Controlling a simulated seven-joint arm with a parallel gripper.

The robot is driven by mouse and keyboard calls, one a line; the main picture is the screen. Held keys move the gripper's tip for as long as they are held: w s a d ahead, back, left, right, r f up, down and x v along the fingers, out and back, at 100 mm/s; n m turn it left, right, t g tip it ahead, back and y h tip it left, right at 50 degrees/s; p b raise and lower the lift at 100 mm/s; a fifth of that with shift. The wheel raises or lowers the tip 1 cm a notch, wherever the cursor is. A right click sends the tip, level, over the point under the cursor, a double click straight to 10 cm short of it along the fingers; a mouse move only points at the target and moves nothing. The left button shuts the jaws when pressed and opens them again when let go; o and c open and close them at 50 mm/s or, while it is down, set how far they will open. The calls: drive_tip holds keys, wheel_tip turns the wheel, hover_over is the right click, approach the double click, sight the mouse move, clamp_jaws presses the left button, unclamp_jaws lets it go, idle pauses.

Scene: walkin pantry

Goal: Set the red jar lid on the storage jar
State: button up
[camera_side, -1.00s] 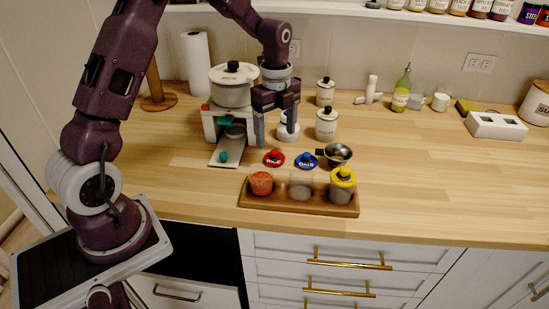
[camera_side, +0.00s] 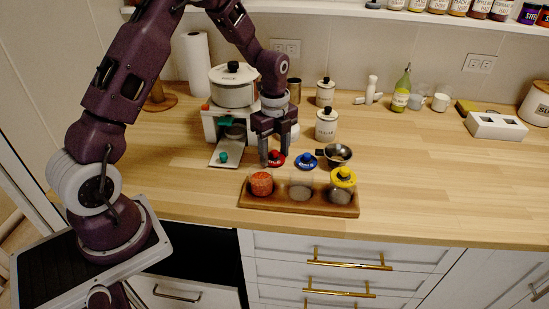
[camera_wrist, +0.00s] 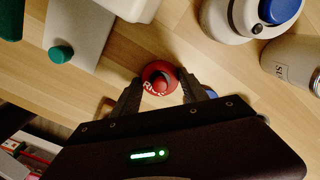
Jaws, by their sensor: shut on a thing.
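The red jar lid (camera_side: 278,161) with its raised knob rests on the counter; it also shows in the wrist view (camera_wrist: 160,77). My gripper (camera_side: 271,160) is lowered over it, with its fingers on either side of the lid and shut on it. In the wrist view my gripper (camera_wrist: 163,90) has the lid between its fingertips. An uncovered storage jar (camera_side: 261,184) with orange-red contents stands in the left place of the wooden tray (camera_side: 285,209). An uncovered clear jar (camera_side: 301,187) is in the middle. The right jar (camera_side: 341,192) wears a yellow lid (camera_side: 343,176).
A white stand with a pot (camera_side: 234,88) is behind left. A canister (camera_side: 326,125) stands behind. The counter right of the tray is clear.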

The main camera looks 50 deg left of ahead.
sight(274, 152)
wheel_tip(274, 152, up, 10)
drive_tip(key=shift+s+d+f, duration=0.1)
drive_tip(key=shift+f, duration=0.1)
drive_tip(key=s+d+r, duration=0.5)
drive_tip(key=s+d, duration=0.2)
drive_tip(key=s, duration=0.2)
drive_tip(key=shift+s+f, duration=0.15)
drive_tip(key=shift+f, duration=3.25)
drive_tip(key=shift+f, duration=0.5)
drive_tip(key=o, duration=1.9)
drive_tip(key=shift+r, duration=0.1)
